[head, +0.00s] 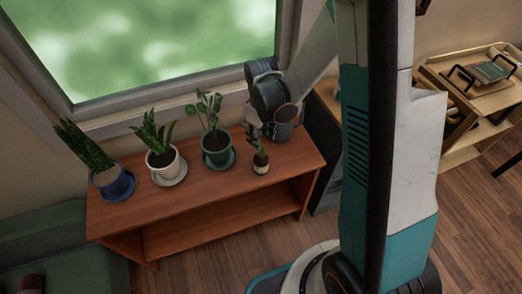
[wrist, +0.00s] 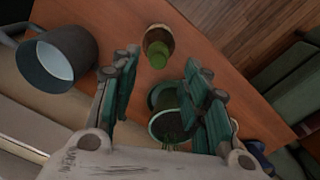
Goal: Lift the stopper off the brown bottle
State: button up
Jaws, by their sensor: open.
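The small brown bottle (head: 261,167) stands upright at the front right of the wooden shelf top, with a pale band on its side. A green piece, seemingly the stopper (wrist: 158,56), sits on top of the bottle (wrist: 159,35). It also shows in the head view (head: 259,153). My gripper (wrist: 160,62) is open, its two teal fingers apart and empty. In the wrist view the bottle lies just beyond the gap between the fingertips. In the head view my gripper (head: 254,132) is above and behind the bottle, apart from it.
A grey metal can (head: 285,122) stands close to my gripper; it is large at left in the wrist view (wrist: 55,62). Several potted plants stand left of the bottle, the nearest in a green pot (head: 217,150). The shelf front (head: 240,185) is clear.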

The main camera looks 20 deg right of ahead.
jog(key=f+b, duration=0.1)
jog(key=f, duration=0.1)
jog(key=f+b, duration=0.1)
jog(key=f, duration=0.1)
jog(key=shift+w+f, duration=0.2)
jog(key=shift+f, duration=0.2)
jog(key=shift+r, duration=0.1)
jog(key=shift+c, duration=0.4)
jog(key=c, duration=0.7)
